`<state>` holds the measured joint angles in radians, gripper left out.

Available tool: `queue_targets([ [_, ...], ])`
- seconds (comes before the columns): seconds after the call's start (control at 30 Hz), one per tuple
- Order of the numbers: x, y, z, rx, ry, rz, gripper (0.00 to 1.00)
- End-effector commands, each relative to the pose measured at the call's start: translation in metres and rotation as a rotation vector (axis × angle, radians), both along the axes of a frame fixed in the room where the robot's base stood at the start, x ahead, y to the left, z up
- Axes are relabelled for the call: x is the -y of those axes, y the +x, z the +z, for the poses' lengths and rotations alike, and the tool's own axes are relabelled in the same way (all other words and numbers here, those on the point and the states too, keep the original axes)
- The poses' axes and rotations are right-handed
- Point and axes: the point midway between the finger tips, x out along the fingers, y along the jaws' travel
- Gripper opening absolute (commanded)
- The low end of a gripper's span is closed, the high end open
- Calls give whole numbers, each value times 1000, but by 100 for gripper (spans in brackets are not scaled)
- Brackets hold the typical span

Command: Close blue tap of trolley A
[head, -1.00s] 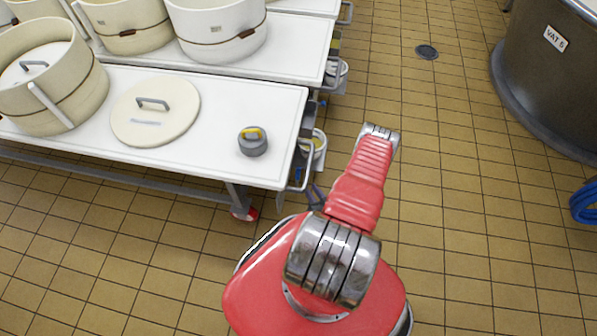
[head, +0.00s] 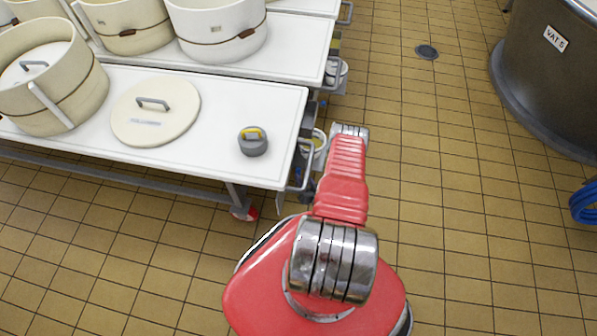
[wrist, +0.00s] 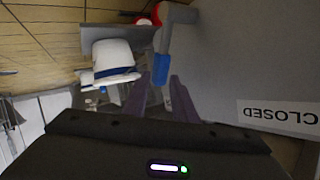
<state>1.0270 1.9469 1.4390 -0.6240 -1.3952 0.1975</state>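In the wrist view, my gripper (wrist: 160,88) is open, with two dark fingers spread apart. A blue tap part (wrist: 158,69) on a grey pipe (wrist: 172,36) shows between and just beyond the fingertips. I cannot tell whether the fingers touch it. A "CLOSED" sign (wrist: 281,116) sits on the grey surface at right. In the head view, the nearest white-topped trolley (head: 205,160) is at left, and my arm reaches to its right end. My gripper is hidden there behind the arm. No trolley letter is readable.
A white bucket with a blue band (wrist: 112,62) is left of the fingers in the wrist view. Cheese moulds, a round lid (head: 155,115) and a grey weight (head: 253,142) are on the trolleys. A vat (head: 550,85) stands at right, with open tiled floor (head: 440,200) before it.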

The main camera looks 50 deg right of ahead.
Motion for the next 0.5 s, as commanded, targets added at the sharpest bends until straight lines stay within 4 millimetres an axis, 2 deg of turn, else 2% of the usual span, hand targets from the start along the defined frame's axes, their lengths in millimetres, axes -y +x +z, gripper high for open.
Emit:
queue_targets([
  [0.2, 10, 27, -11, 1, -3, 1, 25],
  [0.5, 17, 45, -19, 0, -1, 0, 25],
])
